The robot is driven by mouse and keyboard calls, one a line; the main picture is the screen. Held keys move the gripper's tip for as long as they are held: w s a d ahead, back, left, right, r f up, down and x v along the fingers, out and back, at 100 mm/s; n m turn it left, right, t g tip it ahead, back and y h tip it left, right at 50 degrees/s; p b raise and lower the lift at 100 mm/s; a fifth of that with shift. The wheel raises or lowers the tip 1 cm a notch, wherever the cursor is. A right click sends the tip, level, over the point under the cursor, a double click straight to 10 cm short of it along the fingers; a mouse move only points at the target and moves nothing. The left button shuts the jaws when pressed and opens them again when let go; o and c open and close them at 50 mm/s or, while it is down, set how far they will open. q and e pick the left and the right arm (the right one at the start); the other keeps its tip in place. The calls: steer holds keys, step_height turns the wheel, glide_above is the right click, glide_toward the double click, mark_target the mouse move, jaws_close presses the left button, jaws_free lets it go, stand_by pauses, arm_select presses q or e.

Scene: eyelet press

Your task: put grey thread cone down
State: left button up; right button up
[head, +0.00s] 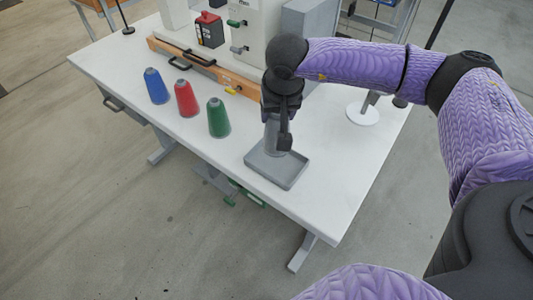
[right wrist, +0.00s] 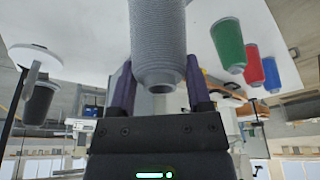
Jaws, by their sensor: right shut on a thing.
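The grey thread cone (head: 272,138) stands about upright over the grey tray (head: 290,170) near the table's front edge. My right gripper (head: 280,118) comes down from above and is shut on the cone. In the right wrist view the grey cone (right wrist: 158,40) sits between the two fingers of my right gripper (right wrist: 159,92). The gripper partly hides the cone in the head view. I cannot tell whether the cone's base touches the tray floor. My left gripper is not in view.
Blue (head: 156,86), red (head: 186,98) and green (head: 218,118) cones stand in a row left of the tray. The press (head: 262,30) stands behind. A white round base (head: 362,114) is at the right. The table (head: 330,180) right of the tray is clear.

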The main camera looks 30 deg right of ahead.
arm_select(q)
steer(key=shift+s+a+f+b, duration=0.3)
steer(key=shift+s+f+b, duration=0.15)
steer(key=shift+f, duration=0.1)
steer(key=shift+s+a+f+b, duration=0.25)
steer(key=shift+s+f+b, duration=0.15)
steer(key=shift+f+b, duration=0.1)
arm_select(e)
step_height(320, 180, down, 7)
steer(key=shift+f, duration=0.15)
steer(key=o, duration=1)
steer(key=shift+d, duration=0.15)
steer(key=shift+c, duration=0.2)
steer(key=o, duration=0.4)
steer(key=shift+c, duration=0.2)
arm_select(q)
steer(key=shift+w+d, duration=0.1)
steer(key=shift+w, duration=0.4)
